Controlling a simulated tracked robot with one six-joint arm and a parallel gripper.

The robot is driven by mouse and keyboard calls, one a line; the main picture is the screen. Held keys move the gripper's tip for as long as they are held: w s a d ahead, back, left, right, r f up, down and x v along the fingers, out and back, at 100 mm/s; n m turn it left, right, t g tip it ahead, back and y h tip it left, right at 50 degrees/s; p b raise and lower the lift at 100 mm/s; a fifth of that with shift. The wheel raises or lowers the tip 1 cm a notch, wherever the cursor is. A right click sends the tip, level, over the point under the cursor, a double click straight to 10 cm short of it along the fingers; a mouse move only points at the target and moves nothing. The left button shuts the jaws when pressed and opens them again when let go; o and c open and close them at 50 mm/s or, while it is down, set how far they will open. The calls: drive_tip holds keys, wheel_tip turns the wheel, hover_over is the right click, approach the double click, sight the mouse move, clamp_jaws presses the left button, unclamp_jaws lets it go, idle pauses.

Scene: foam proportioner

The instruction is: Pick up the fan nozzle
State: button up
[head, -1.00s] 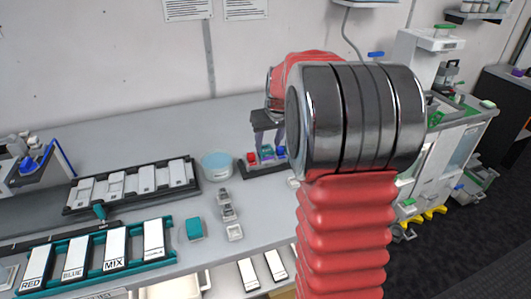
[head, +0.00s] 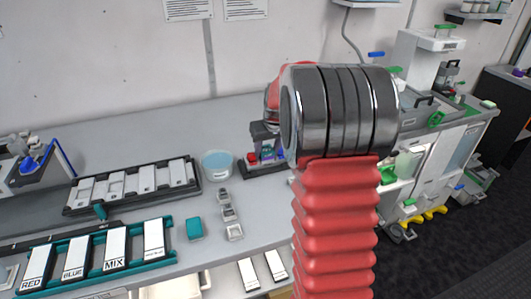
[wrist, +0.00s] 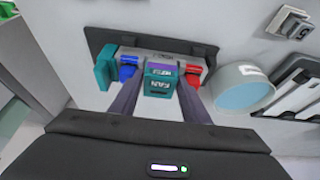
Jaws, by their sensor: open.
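The fan nozzle (wrist: 158,82) is a teal block marked FAN, seen in the wrist view at the front of a small rack (wrist: 205,52). Blue (wrist: 128,68) and red (wrist: 187,72) pieces sit to its left and right in the rack. My gripper (wrist: 158,90) is open, with one dark finger on each side of the fan nozzle. I cannot tell whether the fingers touch it.
A round tub with blue contents (head: 217,164) stands beside the rack. A black tray of white plates (head: 130,184) and a teal rack of labelled plates (head: 95,258) lie to the left. Small grey pieces (head: 229,213) sit in front of the tub.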

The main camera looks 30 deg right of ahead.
sight(268, 151)
drive_tip(key=c, duration=0.7)
drive_tip(key=shift+r, duration=0.15)
wheel_tip(268, 151, up, 9)
drive_tip(key=shift+r, duration=0.4)
drive_tip(key=shift+s, duration=0.15)
idle(0.5)
